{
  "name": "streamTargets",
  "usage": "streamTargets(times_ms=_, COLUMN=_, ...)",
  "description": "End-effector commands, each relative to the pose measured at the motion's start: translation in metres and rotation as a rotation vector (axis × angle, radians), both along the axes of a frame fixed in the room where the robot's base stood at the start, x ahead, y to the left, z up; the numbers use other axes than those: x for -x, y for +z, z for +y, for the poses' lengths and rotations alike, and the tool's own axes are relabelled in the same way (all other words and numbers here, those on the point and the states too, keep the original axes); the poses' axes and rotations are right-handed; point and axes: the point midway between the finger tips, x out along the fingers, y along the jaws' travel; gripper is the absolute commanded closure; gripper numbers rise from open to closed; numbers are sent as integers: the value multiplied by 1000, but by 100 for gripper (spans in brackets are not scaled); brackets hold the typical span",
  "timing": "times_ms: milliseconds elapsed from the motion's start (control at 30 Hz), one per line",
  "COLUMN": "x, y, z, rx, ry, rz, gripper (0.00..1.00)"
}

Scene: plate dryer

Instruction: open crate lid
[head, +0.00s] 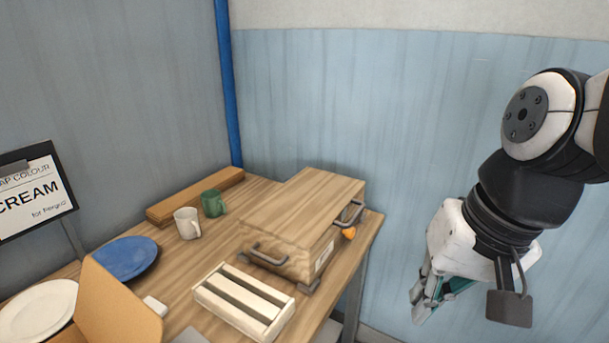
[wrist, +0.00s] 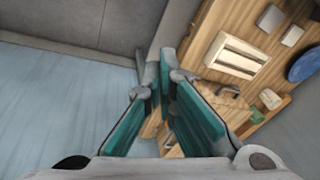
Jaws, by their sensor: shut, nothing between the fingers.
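The wooden crate (head: 300,225) stands on the table near its right edge, with its flat lid (head: 312,190) down on top. A grey handle (head: 268,258) is on its front side and another (head: 350,213) on its right side, above an orange piece (head: 348,233). My gripper (head: 420,305) hangs in the air to the right of the crate and table, apart from both, pointing down. It is shut and empty. In the wrist view its teal-padded fingers (wrist: 166,68) hide most of the crate.
A slatted cream rack (head: 243,300) lies in front of the crate. A cream mug (head: 187,223), a green mug (head: 212,203) and a wooden plank (head: 195,195) are to its left. A blue plate (head: 125,258), white plate (head: 38,310) and open cardboard box (head: 118,310) are farther left.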

Motion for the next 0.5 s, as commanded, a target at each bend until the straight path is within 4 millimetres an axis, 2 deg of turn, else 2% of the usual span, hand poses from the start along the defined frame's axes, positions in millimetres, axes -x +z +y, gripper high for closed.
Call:
streamTargets(times_ms=33, x=-14, y=-19, z=3, rx=-60, ry=-58, rz=67, gripper=100)
streamTargets(times_ms=100, x=-27, y=-33, z=9, rx=-148, ry=-135, rz=147, gripper=100)
streamTargets(times_ms=267, x=-61, y=-64, z=19, rx=-359, ry=-316, rz=317, gripper=100)
streamTargets(times_ms=500, x=-126, y=-106, z=20, rx=-704, ry=-585, rz=534, gripper=100)
